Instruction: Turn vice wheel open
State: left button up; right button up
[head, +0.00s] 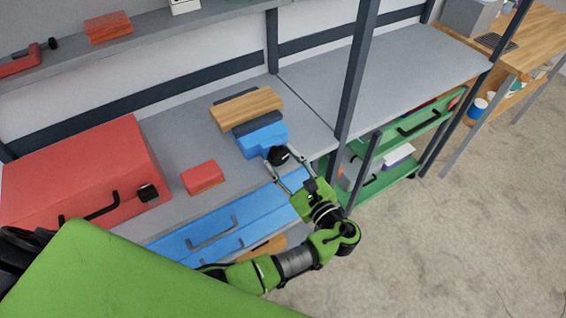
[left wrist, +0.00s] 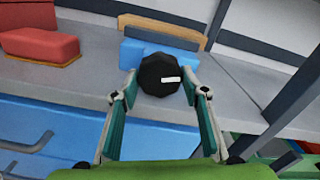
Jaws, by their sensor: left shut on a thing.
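The blue vice (head: 262,138) sits on the grey workbench, with a wooden board (head: 247,108) between its dark jaws. Its black wheel (head: 279,155) faces the front edge of the bench. In the left wrist view the wheel (left wrist: 160,75) shows as a dark, many-sided knob with a small white mark, in front of the blue body (left wrist: 182,58). My left gripper (head: 281,165) is shut on the wheel, one finger on each side of it. In the left wrist view its fingertips (left wrist: 159,84) flank the wheel. My right gripper is in neither view.
A red block (head: 202,176) and a large red toolbox (head: 85,175) are on the bench to the left. Blue drawers (head: 215,225) lie below the bench front. A dark upright post (head: 356,75) stands right of the vice. Open floor (head: 450,250) is at right.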

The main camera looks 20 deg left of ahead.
pick_arm(q)
jog(key=o, duration=1.1)
jog(key=shift+w+a, duration=0.1)
jog(key=shift+a, duration=0.05)
jog(key=shift+c, duration=0.2)
notch_tip(320, 180, up, 10)
